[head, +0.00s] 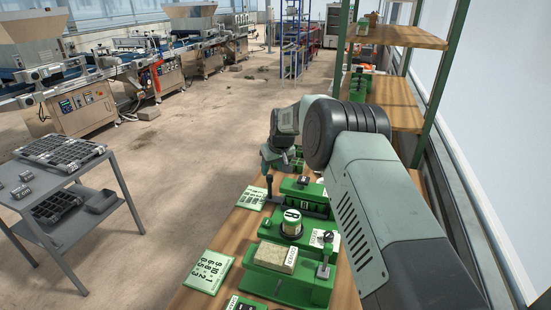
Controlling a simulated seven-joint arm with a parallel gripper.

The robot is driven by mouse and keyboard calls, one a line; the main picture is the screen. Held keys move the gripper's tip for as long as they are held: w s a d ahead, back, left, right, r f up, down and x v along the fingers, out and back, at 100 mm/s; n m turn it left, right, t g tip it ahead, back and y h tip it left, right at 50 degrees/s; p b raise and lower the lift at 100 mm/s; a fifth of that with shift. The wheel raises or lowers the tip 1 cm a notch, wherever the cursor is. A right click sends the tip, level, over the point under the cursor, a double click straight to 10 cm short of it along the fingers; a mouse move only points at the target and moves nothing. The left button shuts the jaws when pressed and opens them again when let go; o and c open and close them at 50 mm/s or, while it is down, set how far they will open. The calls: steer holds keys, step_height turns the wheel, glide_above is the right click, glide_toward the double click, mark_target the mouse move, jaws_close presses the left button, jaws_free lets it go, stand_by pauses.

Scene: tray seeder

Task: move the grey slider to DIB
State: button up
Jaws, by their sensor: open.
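A green tray-seeder device (262,279) stands on the wooden bench, with several stations. Its far part has a dark slot and a small lever (269,184) at its left. Nearer is a round dial (291,222) with a dark base. I cannot make out the grey slider or the DIB mark at this size; they may be too small or hidden by my arm. My gripper (277,162) is open, above the far end of the device, and appears apart from it. My arm covers the device's right side.
A tan block (275,257) and an upright post (325,255) stand on the near part. Number cards lie on the bench, one at near left (210,271) and one farther (252,197). A grey cart (100,160) with black trays stands left; shelving (405,117) rises behind.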

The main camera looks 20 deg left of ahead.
steer(key=v, duration=0.6)
steer(key=s+d+r+m+t, duration=0.1)
steer(key=s+d+r, duration=0.1)
steer(key=d+r, duration=0.35)
steer(key=s+d+r, duration=0.2)
steer(key=d+r, duration=0.1)
steer(key=r, duration=0.5)
steer(key=s+d+r+m+h, duration=0.2)
steer(key=s+d+r+m, duration=0.1)
steer(key=s+d+r, duration=0.85)
steer(key=s+d+r+m+t, duration=0.1)
steer(key=s+d+r+m, duration=0.15)
steer(key=s+d, duration=0.95)
steer(key=s+d+f+m+h, duration=0.1)
steer(key=s+d+f+m, duration=0.1)
steer(key=s, duration=1.2)
steer(key=shift+s+d+f, duration=0.25)
steer(key=shift+d+f, duration=0.05)
steer(key=shift+f, duration=0.25)
